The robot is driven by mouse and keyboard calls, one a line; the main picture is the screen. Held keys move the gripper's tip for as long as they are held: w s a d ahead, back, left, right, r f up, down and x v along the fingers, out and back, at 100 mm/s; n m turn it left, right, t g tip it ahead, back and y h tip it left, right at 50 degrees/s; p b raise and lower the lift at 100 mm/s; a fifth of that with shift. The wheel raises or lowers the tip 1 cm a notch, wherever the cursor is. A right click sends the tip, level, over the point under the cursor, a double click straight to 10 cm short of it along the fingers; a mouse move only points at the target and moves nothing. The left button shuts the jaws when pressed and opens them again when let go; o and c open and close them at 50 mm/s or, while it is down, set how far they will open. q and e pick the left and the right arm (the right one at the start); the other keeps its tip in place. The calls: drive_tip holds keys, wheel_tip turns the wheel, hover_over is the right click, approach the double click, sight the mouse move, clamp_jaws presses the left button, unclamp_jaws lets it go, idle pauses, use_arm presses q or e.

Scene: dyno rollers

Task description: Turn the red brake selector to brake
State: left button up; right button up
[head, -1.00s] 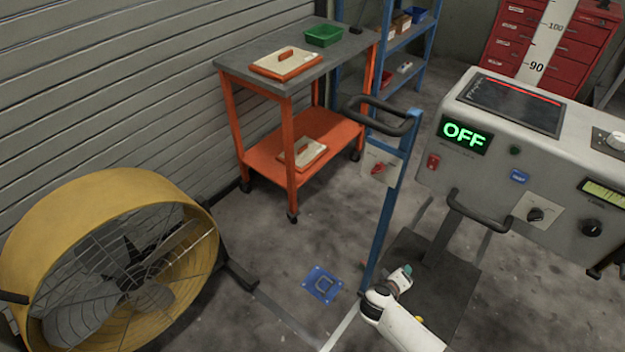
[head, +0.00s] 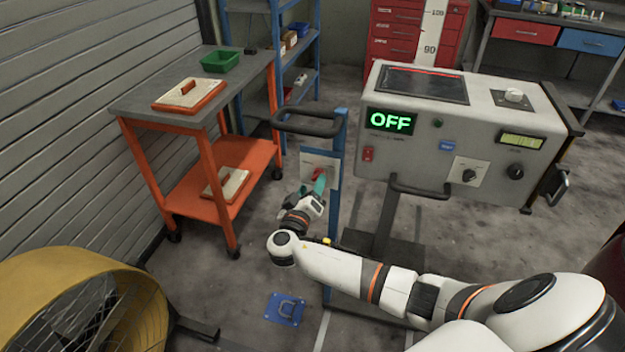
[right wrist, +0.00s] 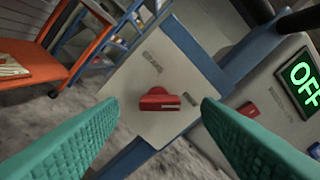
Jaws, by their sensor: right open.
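The red brake selector (right wrist: 158,102) is a small red knob on a pale square plate (right wrist: 165,75), with labels too small to read. In the head view the selector (head: 317,174) sits on the plate fixed to the blue post, partly hidden by my gripper. My right gripper (head: 319,184) is right in front of it, its teal fingers pointing at the plate. In the right wrist view the fingers (right wrist: 160,130) are open, one on each side of the knob and apart from it. My left gripper is not in view.
A grey console (head: 380,148) with a green OFF display stands just right of the blue post (head: 337,150). A black handle loop (head: 300,122) juts out above the plate. An orange cart (head: 225,185) and a yellow fan (head: 90,275) stand to the left.

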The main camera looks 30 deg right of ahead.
sight(318, 175)
drive_tip(key=shift+x, duration=1.4)
drive_tip(key=shift+c, duration=0.6)
drive_tip(key=c, duration=0.9)
